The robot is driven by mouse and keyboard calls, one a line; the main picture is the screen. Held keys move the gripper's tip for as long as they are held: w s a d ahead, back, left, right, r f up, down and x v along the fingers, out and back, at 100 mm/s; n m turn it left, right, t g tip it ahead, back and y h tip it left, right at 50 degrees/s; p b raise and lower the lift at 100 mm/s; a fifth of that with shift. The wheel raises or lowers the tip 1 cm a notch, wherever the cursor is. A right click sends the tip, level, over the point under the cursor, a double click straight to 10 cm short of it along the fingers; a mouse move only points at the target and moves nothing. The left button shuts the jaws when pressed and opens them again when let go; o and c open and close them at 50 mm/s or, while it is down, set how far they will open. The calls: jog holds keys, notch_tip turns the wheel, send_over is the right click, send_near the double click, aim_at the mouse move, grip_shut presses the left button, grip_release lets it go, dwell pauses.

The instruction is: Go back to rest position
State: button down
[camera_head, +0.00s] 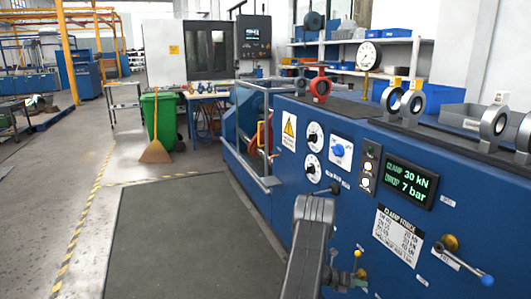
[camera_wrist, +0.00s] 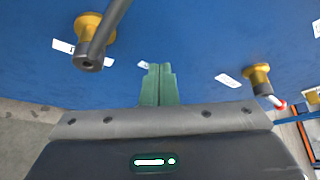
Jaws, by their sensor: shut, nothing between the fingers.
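My gripper shows in the wrist view (camera_wrist: 159,72), its two green fingers shut together with nothing between them. It points toward the blue panel face (camera_wrist: 200,40) of the machine. A lever with a yellow hub (camera_wrist: 95,28) is at the upper left of that view, apart from the fingers. A second lever with a yellow hub (camera_wrist: 257,76) and a red-tipped handle is at the right.
The machine carries dials (camera_head: 314,133), a green display (camera_head: 410,181) and a blue-tipped lever (camera_head: 463,263) at the right. Valve rings (camera_head: 493,121) stand on top. A green bin (camera_head: 160,118) and broom (camera_head: 155,150) stand behind. The dark floor mat (camera_head: 180,235) at left is clear.

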jog(key=shift+s+d+f+m+t+y+p, duration=0.1)
jog(key=shift+s+f+m+t+y, duration=0.15)
jog(key=shift+f+m+t+y, duration=0.25)
jog(key=shift+s+d+f+m+t+y+p, duration=0.15)
jog(key=shift+s+f+m+t, duration=0.2)
jog(key=shift+f+m, duration=0.3)
jog(key=shift+s+d+f+m+t+y+p, duration=0.1)
jog(key=shift+s+f+m+t+y, duration=0.1)
jog(key=shift+f+m+t+y, duration=0.35)
jog(key=shift+r, duration=0.15)
